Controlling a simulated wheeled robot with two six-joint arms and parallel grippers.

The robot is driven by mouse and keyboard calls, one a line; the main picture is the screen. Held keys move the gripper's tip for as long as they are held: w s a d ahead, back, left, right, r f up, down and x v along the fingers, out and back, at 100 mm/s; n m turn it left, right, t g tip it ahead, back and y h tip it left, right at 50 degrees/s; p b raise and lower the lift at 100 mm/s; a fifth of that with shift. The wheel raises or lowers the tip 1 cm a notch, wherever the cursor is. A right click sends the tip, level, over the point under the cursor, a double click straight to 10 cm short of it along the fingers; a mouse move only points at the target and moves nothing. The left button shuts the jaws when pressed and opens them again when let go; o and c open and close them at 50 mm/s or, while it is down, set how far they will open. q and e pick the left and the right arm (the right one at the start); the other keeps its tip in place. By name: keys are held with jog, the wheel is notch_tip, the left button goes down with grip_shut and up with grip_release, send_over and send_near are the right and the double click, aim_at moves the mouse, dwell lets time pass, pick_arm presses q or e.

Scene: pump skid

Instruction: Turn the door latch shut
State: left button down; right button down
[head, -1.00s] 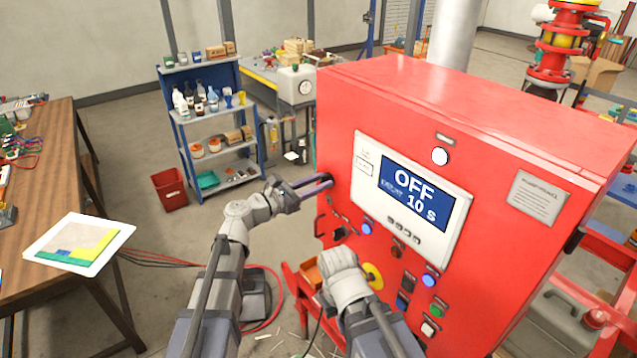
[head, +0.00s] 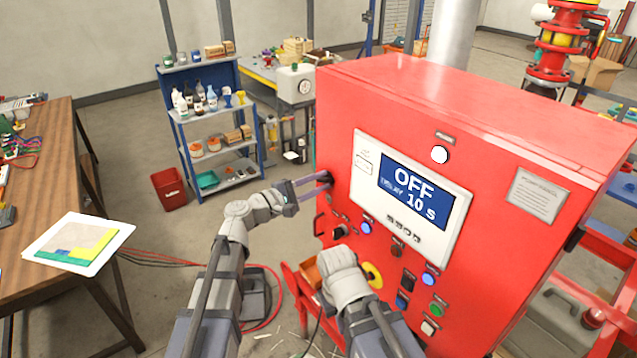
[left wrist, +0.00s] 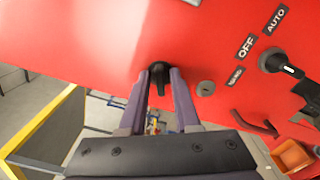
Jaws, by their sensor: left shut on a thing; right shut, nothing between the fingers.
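The door latch (left wrist: 160,76) is a small black knob on the left part of the red cabinet's front. My left gripper (left wrist: 161,92) has its two fingers on either side of the latch and is shut on it. In the head view my left gripper (head: 316,186) reaches the cabinet's left edge, left of the display, and the latch is mostly hidden by the fingers there. The red cabinet (head: 470,90) looks closed at the front. My right gripper is low in front of the cabinet, its fingers hidden behind my own wrist.
The display panel (head: 412,192) reads OFF and 10 s. Several buttons and a black selector switch (left wrist: 281,62) sit below it. An orange bin (left wrist: 293,157) is below the cabinet. A wooden table (head: 50,150) stands at left, a blue shelf (head: 212,132) behind.

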pick_arm(q)
jog(key=m, duration=0.5)
jog(key=shift+f, duration=0.15)
dwell(0.4)
jog(key=c, duration=0.9)
grip_release()
jog(key=v, duration=0.7)
jog(key=shift+s+a, duration=0.25)
jog(key=shift+a, duration=0.05)
